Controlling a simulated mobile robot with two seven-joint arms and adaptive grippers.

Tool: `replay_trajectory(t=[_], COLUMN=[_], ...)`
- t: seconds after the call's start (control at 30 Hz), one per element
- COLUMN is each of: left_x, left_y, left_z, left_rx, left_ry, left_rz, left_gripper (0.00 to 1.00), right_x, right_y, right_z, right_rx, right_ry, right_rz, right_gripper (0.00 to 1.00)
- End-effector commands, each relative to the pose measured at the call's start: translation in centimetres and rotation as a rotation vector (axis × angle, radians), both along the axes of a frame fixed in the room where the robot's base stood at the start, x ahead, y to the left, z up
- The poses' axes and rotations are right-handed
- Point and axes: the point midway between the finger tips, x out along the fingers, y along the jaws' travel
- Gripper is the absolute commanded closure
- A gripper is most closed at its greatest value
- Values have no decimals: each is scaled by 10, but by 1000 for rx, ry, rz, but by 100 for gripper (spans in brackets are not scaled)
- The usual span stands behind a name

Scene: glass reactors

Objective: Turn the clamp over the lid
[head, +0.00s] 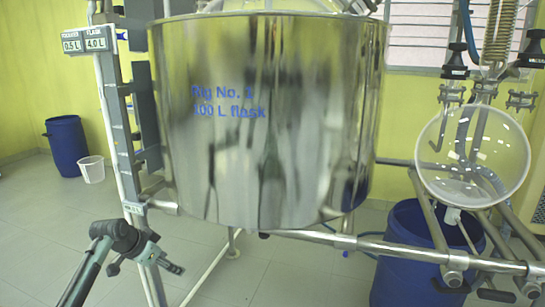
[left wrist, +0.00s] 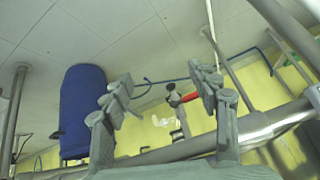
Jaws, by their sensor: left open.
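A large shiny steel vessel (head: 262,150) with blue lettering, partly readable as a 100 L flask, fills the middle of the head view. Clear glass (head: 270,5) shows at its top rim, cut off by the picture edge. I cannot make out a lid or the clamp over it. My left gripper (head: 165,256) is low in front of the frame, below and left of the vessel, apart from it. In the left wrist view its two fingers (left wrist: 160,90) are spread with nothing between them. My right gripper is not in view.
A post (head: 112,120) with labels stands left of the vessel. Metal rails (head: 400,252) run below it to the right. A round glass flask (head: 472,155) hangs at right above a blue barrel (head: 410,250). A small red-handled part (left wrist: 188,98) lies beyond my fingers.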

Motion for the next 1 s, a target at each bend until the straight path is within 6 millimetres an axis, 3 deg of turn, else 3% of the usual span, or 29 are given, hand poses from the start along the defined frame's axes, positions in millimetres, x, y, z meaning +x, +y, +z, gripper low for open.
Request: replay_trajectory(t=[0.1,0.2,0.37,0.4,0.57,0.77,0.87,1.0], left_x=[33,53,72,61,29,-35,-83,-162], left_y=[50,84,119,113,100,80,68,50], left_z=[19,43,85,58,-6,-102,-158,-229], left_rx=[70,104,123,125,132,143,150,157], left_ry=[-142,-280,-505,-459,-369,-225,-133,-1], left_rz=[263,426,590,578,562,538,525,507], left_gripper=[40,40,40,40,40,40,40,40], right_x=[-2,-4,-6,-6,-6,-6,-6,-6], right_y=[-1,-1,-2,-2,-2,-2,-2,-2], right_z=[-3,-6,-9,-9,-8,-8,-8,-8], right_rx=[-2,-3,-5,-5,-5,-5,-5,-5], right_ry=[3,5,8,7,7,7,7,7], right_rz=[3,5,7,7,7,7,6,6], right_gripper=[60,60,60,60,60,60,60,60])
